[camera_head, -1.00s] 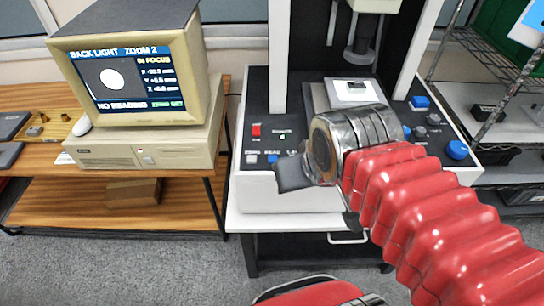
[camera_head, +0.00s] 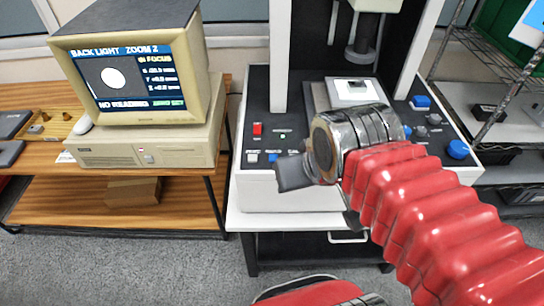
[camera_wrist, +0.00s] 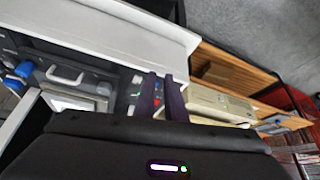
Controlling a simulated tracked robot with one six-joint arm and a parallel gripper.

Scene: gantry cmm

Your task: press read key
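The blue read key (camera_head: 272,157) is on the black front panel of the measuring machine, beside a pale key (camera_head: 252,157); its small label is hard to read. My gripper (camera_head: 284,174) is just in front of and to the right of this key in the head view, appearing apart from it. In the wrist view my gripper's two dark fingers (camera_wrist: 159,88) are nearly parallel with a narrow gap between them, holding nothing. The monitor (camera_head: 125,78) shows "NO READING" under a white disc. Contact with any key cannot be seen.
A red switch (camera_head: 257,129) and a green light (camera_head: 282,135) sit behind the keys. The machine's stage (camera_head: 352,92) lies under the probe head (camera_head: 360,56). Blue knobs (camera_head: 457,149) are at the right. A wooden desk (camera_head: 185,190) stands left of the machine.

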